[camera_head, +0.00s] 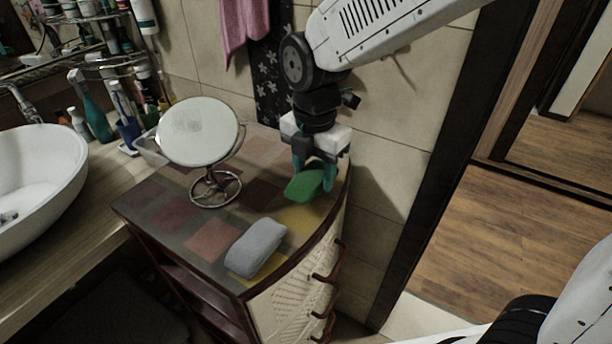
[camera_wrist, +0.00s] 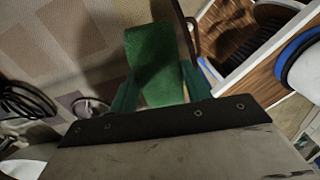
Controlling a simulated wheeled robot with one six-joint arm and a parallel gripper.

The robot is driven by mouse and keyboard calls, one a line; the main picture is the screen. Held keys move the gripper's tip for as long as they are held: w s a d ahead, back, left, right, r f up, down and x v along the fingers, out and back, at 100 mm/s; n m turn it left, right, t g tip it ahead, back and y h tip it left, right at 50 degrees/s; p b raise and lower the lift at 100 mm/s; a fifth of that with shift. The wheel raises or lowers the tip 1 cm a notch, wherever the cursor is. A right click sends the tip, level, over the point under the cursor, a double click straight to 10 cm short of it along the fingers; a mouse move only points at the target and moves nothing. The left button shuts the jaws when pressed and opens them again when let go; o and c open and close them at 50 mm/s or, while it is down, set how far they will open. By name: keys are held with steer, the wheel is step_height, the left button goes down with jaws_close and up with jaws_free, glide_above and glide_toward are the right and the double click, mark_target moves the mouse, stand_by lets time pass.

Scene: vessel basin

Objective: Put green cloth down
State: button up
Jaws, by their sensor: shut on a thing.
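The green cloth (camera_head: 304,186) is a small folded bundle over the far right part of the cabinet top (camera_head: 212,238). My gripper (camera_head: 316,176) points down from above and is shut on the green cloth. In the wrist view the green cloth (camera_wrist: 157,62) sits between the two teal fingers (camera_wrist: 160,88), with the checkered cabinet top beneath and to the left. I cannot tell whether the cloth touches the top or hangs just above it.
A grey folded cloth (camera_head: 256,248) lies at the cabinet's front edge. A round mirror (camera_head: 200,132) on a wire stand is left of my gripper. A white basin (camera_head: 36,182) and bottles (camera_head: 96,118) stand further left. Tiles between mirror and grey cloth are bare.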

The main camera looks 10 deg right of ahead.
mark_target(313, 165)
steer(key=shift+w, duration=0.55)
steer(key=f, duration=0.1)
steer(key=w+f, duration=0.1)
steer(key=shift+d+f, duration=0.1)
steer(key=shift+f, duration=0.55)
steer(key=shift+f, duration=0.15)
steer(key=o, duration=0.9)
